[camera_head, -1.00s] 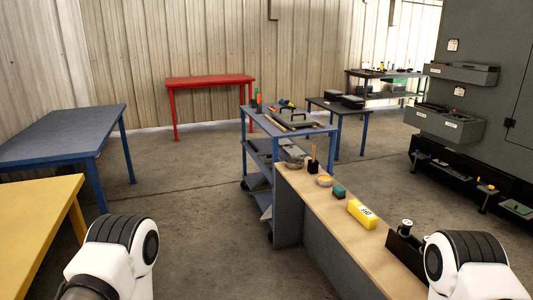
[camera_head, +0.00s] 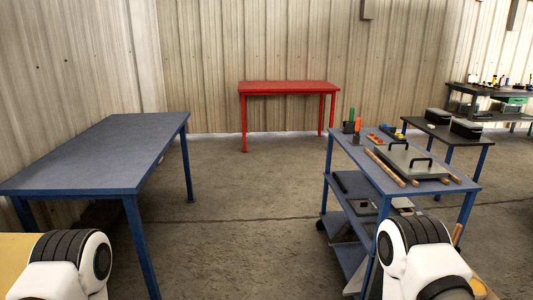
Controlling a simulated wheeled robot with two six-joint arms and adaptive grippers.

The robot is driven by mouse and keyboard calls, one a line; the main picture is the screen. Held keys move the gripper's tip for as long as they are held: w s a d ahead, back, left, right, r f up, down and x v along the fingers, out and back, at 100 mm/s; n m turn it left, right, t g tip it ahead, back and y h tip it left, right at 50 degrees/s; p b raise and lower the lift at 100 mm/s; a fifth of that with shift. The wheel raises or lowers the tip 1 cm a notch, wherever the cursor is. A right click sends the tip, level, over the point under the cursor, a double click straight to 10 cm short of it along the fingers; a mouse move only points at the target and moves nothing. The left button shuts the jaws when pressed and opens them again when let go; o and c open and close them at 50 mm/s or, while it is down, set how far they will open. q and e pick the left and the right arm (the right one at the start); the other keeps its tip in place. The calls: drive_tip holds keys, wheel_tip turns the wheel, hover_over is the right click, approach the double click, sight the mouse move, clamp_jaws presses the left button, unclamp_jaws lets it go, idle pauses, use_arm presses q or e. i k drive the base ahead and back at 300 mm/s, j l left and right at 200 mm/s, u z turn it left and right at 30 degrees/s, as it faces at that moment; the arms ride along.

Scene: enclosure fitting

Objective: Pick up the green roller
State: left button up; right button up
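A small upright green piece (camera_head: 351,115) stands at the far left corner of the blue cart (camera_head: 452,189), beside an orange one (camera_head: 358,124) and a dark holder. It is too small to tell whether it is the green roller. No other clear roller shape shows. White and black links of both my arms show at the lower left and lower right, well short of the green piece. Neither gripper is in view.
The cart also bears a grey plate with black handles (camera_head: 410,162) and wooden rods (camera_head: 390,168). A blue table (camera_head: 100,160) stands left, a red table (camera_head: 290,87) at the back, a dark table (camera_head: 445,132) at right. Open floor lies between the blue table and cart.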

sight(352, 112)
drive_tip(key=i+z, duration=0.15)
drive_tip(key=i, duration=0.35)
drive_tip(key=i+j+z, duration=0.2)
drive_tip(key=i, duration=0.25)
drive_tip(key=i+j+z, duration=0.15)
drive_tip(key=i, duration=0.35)
drive_tip(key=i+j+z, duration=0.15)
drive_tip(key=i, duration=0.3)
drive_tip(key=i+j+z, duration=0.2)
drive_tip(key=i+j, duration=0.15)
drive_tip(key=i, duration=0.1)
